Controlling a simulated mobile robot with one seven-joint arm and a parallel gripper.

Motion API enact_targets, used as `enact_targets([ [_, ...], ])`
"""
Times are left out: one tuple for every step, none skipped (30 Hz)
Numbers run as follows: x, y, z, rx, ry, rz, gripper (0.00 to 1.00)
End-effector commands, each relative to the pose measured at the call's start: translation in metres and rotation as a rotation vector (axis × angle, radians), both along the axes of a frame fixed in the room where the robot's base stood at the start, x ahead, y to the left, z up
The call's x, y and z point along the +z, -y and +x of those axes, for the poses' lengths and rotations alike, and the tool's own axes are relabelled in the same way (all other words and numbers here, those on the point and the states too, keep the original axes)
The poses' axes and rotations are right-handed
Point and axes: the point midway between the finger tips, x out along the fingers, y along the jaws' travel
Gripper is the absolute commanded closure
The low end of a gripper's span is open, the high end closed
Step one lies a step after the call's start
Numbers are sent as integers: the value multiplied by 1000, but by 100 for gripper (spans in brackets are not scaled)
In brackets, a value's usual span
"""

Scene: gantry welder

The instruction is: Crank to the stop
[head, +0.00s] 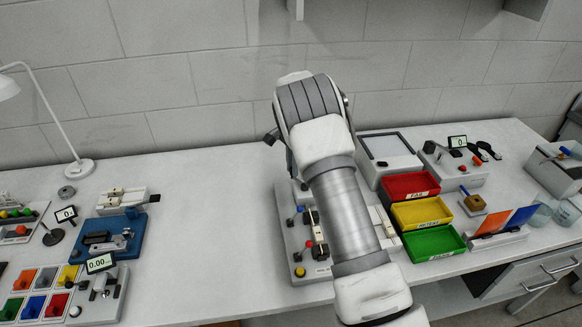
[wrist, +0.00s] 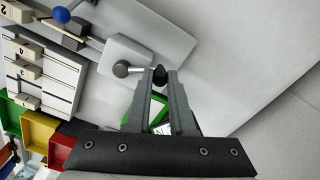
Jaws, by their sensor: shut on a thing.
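In the wrist view, my gripper (wrist: 161,78) has its two grey fingers close together on a small black knob (wrist: 160,73). I cannot tell how far the crank is turned, and no stop can be made out. In the head view, my arm hides the gripper and the crank.
A grey panel (head: 297,270) with coloured knobs stands below my arm. Red (head: 436,193), yellow (head: 448,220) and green (head: 462,249) trays stand to the right. A blue-based fixture (head: 136,245) and a lamp (head: 80,168) are at the left. Bare table lies left of the panel.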

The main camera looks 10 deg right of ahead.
Motion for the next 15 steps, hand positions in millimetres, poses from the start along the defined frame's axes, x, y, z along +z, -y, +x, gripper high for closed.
enact_targets([
  [1,0,1,-9,4,1,100],
  [2,1,2,-15,4,1,100],
  [2,1,2,-21,4,1,100],
  [2,1,2,-24,4,1,100],
  [2,1,2,-27,4,0,100],
  [2,1,2,-29,4,0,100],
  [2,1,2,-30,4,0,100],
  [2,1,2,-31,4,0,100],
  [2,2,2,-32,5,0,100],
  [2,2,2,-32,5,0,100],
  [2,2,2,-32,5,0,100],
  [2,2,2,-32,5,0,100],
  [2,2,2,-32,5,0,100],
  [2,2,2,-32,5,0,100],
  [2,2,2,-31,5,0,100],
])
